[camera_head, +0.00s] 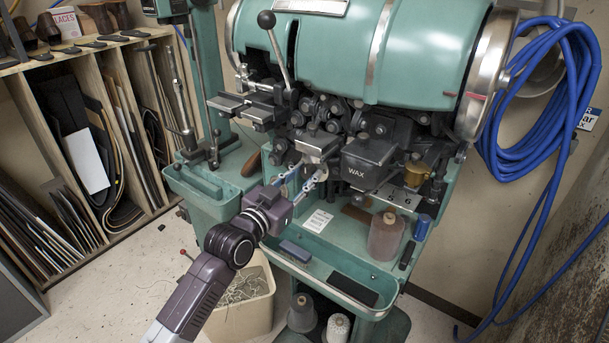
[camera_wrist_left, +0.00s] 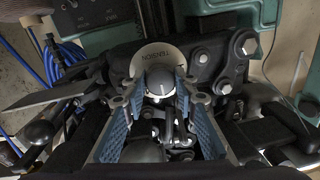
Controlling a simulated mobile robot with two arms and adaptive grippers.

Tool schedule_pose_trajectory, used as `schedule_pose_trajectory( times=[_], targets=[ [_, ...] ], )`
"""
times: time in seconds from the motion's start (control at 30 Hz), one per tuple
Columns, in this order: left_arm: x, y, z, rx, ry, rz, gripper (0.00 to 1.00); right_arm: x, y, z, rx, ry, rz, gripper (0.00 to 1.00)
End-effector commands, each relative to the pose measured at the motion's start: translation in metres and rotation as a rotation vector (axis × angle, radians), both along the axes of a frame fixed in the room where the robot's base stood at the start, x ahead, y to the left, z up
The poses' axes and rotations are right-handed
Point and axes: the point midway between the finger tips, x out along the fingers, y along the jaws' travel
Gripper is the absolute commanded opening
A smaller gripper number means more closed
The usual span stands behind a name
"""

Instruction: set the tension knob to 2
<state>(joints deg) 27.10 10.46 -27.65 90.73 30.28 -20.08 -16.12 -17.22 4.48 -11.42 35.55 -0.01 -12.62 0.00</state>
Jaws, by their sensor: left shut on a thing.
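The tension knob (camera_wrist_left: 160,81) shows in the left wrist view as a small rounded grey knob in front of a pale disc plate (camera_wrist_left: 152,58) lettered TENSION, which appears upside down. I cannot read any numbers or the knob's setting. My left gripper (camera_head: 305,174) reaches in to the front of the green stitching machine (camera_head: 420,50), just left of the WAX box. In the left wrist view its blue-padded fingers (camera_wrist_left: 160,92) are on both sides of the knob, shut on it. In the head view the knob is mostly hidden by the gripper. My right gripper is not in view.
The black WAX box (camera_head: 366,165) is close right of my gripper. A lever with a black ball (camera_head: 267,20) rises above. Blue hose (camera_head: 540,90) hangs at right; a leather rack (camera_head: 90,130) stands at left.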

Motion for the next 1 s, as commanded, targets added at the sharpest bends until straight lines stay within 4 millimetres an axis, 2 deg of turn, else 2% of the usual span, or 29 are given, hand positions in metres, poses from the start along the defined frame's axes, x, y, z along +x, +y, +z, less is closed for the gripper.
schedule_pose_trajectory(
  times=[0.27, 0.6, 1.0],
  targets=[
    [0.0, 0.0, 0.002, -0.09, 0.067, 0.001, 0.02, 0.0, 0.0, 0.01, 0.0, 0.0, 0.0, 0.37],
    [0.001, 0.001, 0.003, -0.314, 0.229, 0.001, 0.02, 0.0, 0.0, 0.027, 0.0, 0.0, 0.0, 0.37],
    [0.001, 0.001, 0.002, -0.543, 0.394, 0.001, 0.02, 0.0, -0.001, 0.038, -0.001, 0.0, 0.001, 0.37]
  ],
)
